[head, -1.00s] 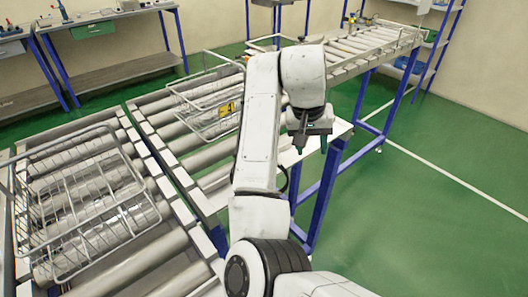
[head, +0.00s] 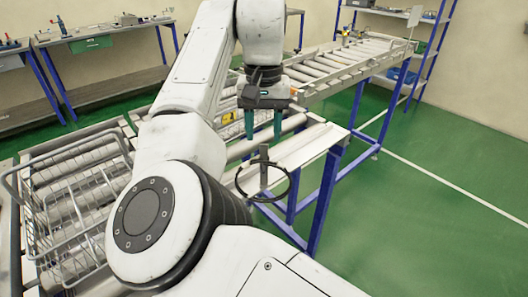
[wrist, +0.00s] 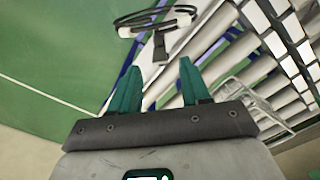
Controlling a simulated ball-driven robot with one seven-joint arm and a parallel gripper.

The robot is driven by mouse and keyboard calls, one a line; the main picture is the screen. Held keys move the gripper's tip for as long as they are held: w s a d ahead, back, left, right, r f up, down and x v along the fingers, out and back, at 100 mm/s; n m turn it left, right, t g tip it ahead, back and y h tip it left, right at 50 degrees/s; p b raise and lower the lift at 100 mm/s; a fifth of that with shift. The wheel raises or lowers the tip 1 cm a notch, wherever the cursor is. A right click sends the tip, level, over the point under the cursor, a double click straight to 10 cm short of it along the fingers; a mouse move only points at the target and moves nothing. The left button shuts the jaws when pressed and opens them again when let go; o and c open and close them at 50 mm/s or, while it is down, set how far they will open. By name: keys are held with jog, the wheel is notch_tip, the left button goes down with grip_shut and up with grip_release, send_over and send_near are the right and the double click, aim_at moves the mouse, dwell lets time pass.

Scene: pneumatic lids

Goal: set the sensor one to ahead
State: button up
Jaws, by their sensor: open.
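A dark ring (head: 240,180) with a short upright grey plate (head: 263,168) stands at the near edge of the conveyor, by its pale side ledge. It may be the sensor; no label or setting mark is readable. My gripper (head: 263,136) points down above this plate, its two teal fingers apart and empty. In the wrist view, the ring (wrist: 128,20) and the dark plate (wrist: 160,47) lie beyond the fingertips of my gripper (wrist: 158,76). The plate appears just past the gap, with no contact visible. My arm hides part of the conveyor.
A wire basket (head: 72,190) sits on the rollers at left, partly behind my arm. The roller conveyor (head: 345,58) runs to the back right on blue legs. Workbenches (head: 100,92) stand at back left. Green floor (head: 440,220) at right is clear.

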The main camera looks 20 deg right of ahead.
aim_at(264, 160)
notch_tip(264, 160, down, 6)
jog(key=shift+f, duration=0.25)
jog(key=shift+c, duration=0.5)
grip_shut()
